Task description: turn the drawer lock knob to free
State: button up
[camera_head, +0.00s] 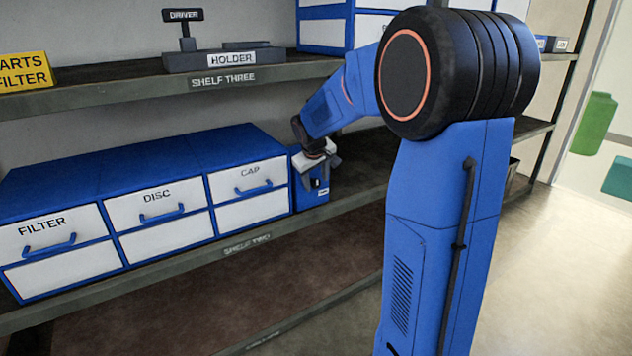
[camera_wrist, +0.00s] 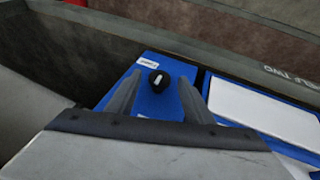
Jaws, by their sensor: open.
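The drawer lock knob (camera_wrist: 159,81) is a small black round knob with a white mark. It sits on the front of a blue lock box (camera_head: 313,195), which also shows in the wrist view (camera_wrist: 176,107). In the head view this box stands at the right end of the drawer cabinet. My gripper (camera_wrist: 158,88) is open, with one finger on each side of the knob in the wrist view. I cannot tell whether the fingers touch it. In the head view my gripper (camera_head: 316,162) is at the top of the lock box and the knob is hard to make out.
The blue cabinet (camera_head: 130,158) has white drawers labelled FILTER, DISC and CAP, all closed. It stands on shelf two (camera_head: 190,262). Above is shelf three (camera_head: 120,85) with a driver holder (camera_head: 222,60) and a yellow parts sign (camera_head: 24,71). Shelf space right of the box looks clear.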

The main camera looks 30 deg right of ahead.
jog(key=shift+w+d+f, duration=0.1)
jog(key=shift+w+f, duration=0.05)
jog(key=shift+f, duration=0.2)
jog(key=shift+c, duration=0.2)
jog(key=c, duration=1)
